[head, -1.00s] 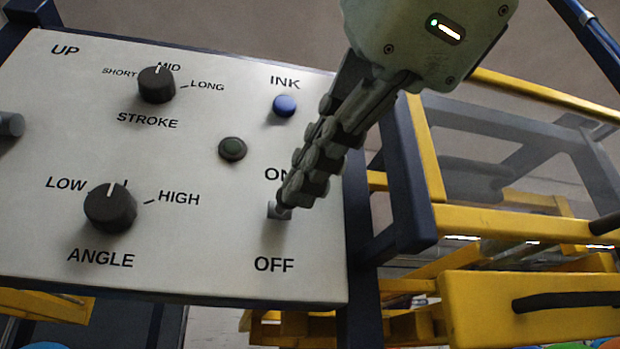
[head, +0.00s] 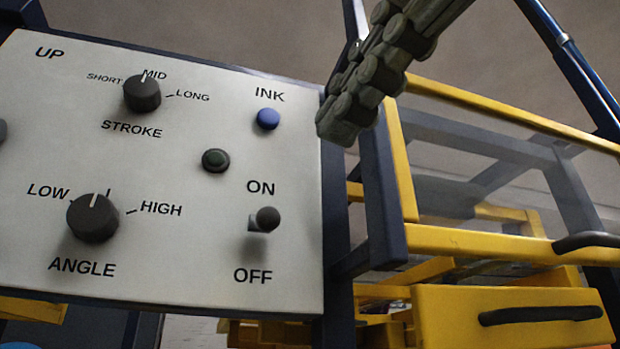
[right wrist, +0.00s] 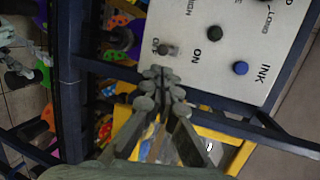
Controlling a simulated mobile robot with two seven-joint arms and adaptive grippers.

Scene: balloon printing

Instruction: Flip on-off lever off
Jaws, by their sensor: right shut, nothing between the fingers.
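The on-off lever (head: 266,220) is a short grey stick with a round dark tip on the white control panel (head: 205,215), between the ON and OFF labels. Its tip stands out toward the camera, and its exact tilt is hard to tell. In the right wrist view the lever (right wrist: 168,50) shows close to the OFF label. My right gripper (head: 345,118) is shut and empty, up and to the right of the lever, apart from it, at the panel's right edge. Its closed fingertips also show in the right wrist view (right wrist: 160,78). My left gripper is not in view.
The panel also carries a stroke knob (head: 142,93), an angle knob (head: 93,218), a blue ink button (head: 268,119) and a dark green button (head: 215,160). Dark blue posts and yellow frames (head: 500,245) stand right of the panel.

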